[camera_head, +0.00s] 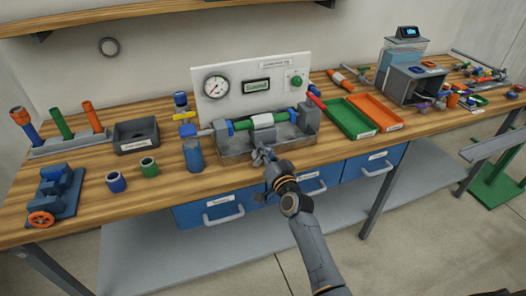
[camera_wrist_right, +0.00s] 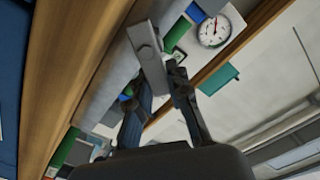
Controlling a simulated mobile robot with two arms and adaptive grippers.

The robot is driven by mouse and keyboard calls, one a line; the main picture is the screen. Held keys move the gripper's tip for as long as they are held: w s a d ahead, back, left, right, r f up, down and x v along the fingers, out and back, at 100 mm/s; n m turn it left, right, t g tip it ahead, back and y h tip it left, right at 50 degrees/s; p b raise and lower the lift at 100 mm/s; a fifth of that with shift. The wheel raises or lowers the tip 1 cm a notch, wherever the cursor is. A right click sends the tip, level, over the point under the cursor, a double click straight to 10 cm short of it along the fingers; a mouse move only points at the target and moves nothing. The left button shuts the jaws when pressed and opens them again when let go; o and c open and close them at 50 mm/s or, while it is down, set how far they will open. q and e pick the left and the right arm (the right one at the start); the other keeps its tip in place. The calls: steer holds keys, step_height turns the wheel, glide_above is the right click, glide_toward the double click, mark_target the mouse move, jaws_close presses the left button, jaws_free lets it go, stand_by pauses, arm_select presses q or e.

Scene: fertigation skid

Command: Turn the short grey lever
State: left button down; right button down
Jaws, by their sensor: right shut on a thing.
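My right gripper (camera_head: 263,156) is at the front edge of the skid tray on the bench. In the right wrist view, the right gripper (camera_wrist_right: 160,84) is shut on the short grey lever (camera_wrist_right: 147,44), a flat grey bar whose lower end is between the fingers. In the head view the gripper and wrist largely cover the lever. My left gripper is not in view.
A white panel with a round gauge (camera_head: 216,86) stands just behind the pipe run. A blue cylinder (camera_head: 193,156) stands left of the tray, with blue and green cups farther left. Green (camera_head: 347,132) and orange trays lie to the right. Blue drawers with handles are below the bench edge.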

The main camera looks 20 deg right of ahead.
steer(key=m, duration=0.2)
steer(key=d+f+m+b, duration=0.1)
steer(key=m, duration=0.1)
steer(key=shift+d+f+m, duration=0.1)
steer(key=shift+m, duration=0.2)
steer(key=shift+d+f+m+b, duration=0.15)
steer(key=shift+f+m+b, duration=0.2)
steer(key=shift+m, duration=0.9)
steer(key=shift+d+f+m+b, duration=0.1)
steer(key=shift+f+m+b, duration=0.2)
steer(key=shift+m, duration=0.95)
steer(key=shift+f, duration=0.1)
steer(key=c, duration=1.2)
jaws_free()
